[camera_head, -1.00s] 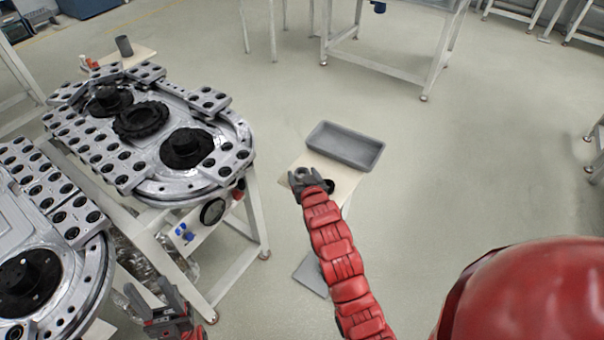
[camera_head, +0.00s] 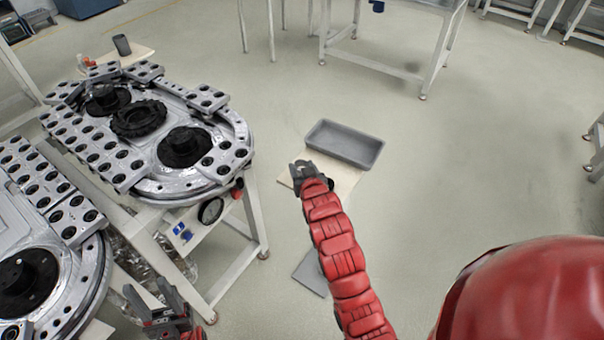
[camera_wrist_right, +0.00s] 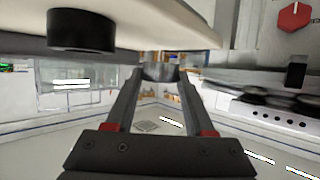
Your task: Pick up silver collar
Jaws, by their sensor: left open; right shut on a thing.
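The silver collar (camera_wrist_right: 160,72) is a short grey metal ring between the fingertips of my right gripper (camera_wrist_right: 161,80) in the right wrist view. The gripper is shut on it, close to the pale board of a small stand (camera_wrist_right: 150,22). In the head view my right gripper (camera_head: 303,168) is over the left part of this stand (camera_head: 347,178), and the collar is mostly hidden by the fingers. My left gripper (camera_head: 152,300) is open and empty at the lower left, beside the ring track table.
A black ring (camera_wrist_right: 80,30) sits on the stand. A grey tray (camera_head: 345,143) stands at the stand's back. The ring track (camera_head: 150,190) with black hubs and a pressure gauge (camera_head: 211,210) is to the left.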

